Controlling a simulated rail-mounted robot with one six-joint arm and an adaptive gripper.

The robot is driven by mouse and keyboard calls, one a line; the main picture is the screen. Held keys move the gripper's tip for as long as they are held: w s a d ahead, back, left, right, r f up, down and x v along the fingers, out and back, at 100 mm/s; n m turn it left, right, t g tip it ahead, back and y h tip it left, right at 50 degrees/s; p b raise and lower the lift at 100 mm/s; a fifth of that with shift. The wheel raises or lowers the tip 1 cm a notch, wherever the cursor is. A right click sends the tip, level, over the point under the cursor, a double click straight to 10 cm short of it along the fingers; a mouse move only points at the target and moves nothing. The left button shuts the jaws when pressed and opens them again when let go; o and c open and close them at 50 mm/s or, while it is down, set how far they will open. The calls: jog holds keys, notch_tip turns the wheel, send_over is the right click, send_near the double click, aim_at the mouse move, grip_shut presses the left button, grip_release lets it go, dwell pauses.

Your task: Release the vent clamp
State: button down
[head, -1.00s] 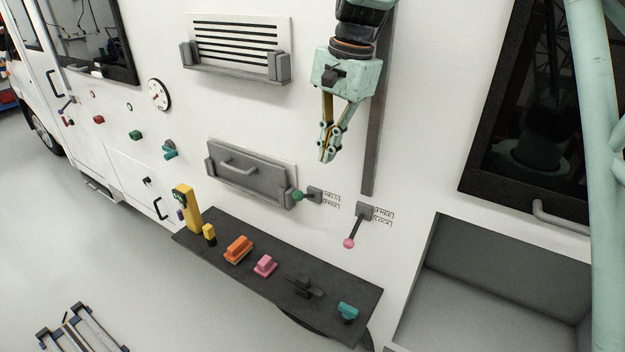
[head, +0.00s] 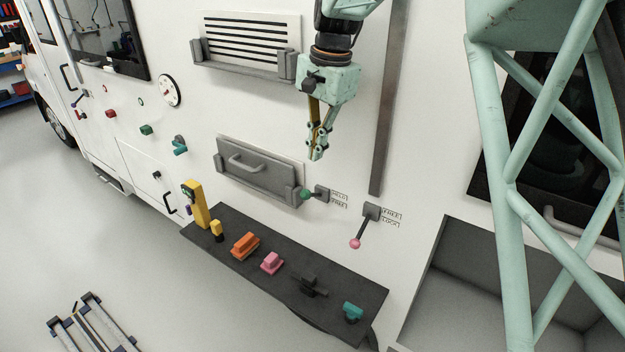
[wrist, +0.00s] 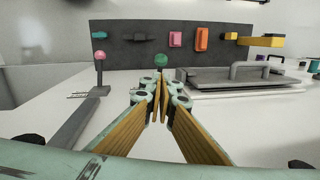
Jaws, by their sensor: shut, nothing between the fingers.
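A short lever with a green knob (head: 306,194) sits on a grey wall block (head: 322,193), labelled HELD above and FREE below. The knob sticks out to the left, beside the right end bracket of a grey panel (head: 258,178) with a bar handle. A slatted vent (head: 250,42) is higher on the wall. My gripper (head: 316,157) is shut and empty, pointing down, above the green knob and apart from it. In the wrist view the green knob (wrist: 161,60) shows just beyond the fingertips (wrist: 160,82).
A second lever with a pink knob (head: 355,243), labelled FREE and LOCK, stands to the right below a vertical rail (head: 388,110). A dark shelf (head: 325,312) below carries orange, pink, black and teal pieces. A yellow post (head: 196,205) stands at its left end.

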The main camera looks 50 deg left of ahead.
jog(key=shift+f, duration=0.1)
jog(key=p, duration=0.1)
send_near(311, 195)
jog(key=shift+w+a+f, duration=0.1)
jog(key=shift+a+f, duration=0.25)
jog(key=shift+f, duration=0.55)
jog(key=shift+w+a+f, duration=0.1)
jog(key=shift+a+f, duration=0.25)
jog(key=shift+f, duration=0.6)
jog(key=shift+w+a+f, duration=0.1)
jog(key=shift+a+f, duration=0.25)
jog(key=shift+f, duration=0.55)
jog(key=shift+d+f+b, duration=0.1)
jog(key=shift+b, duration=0.25)
jog(key=shift+s+t, duration=0.25)
jog(key=shift+t, duration=0.05)
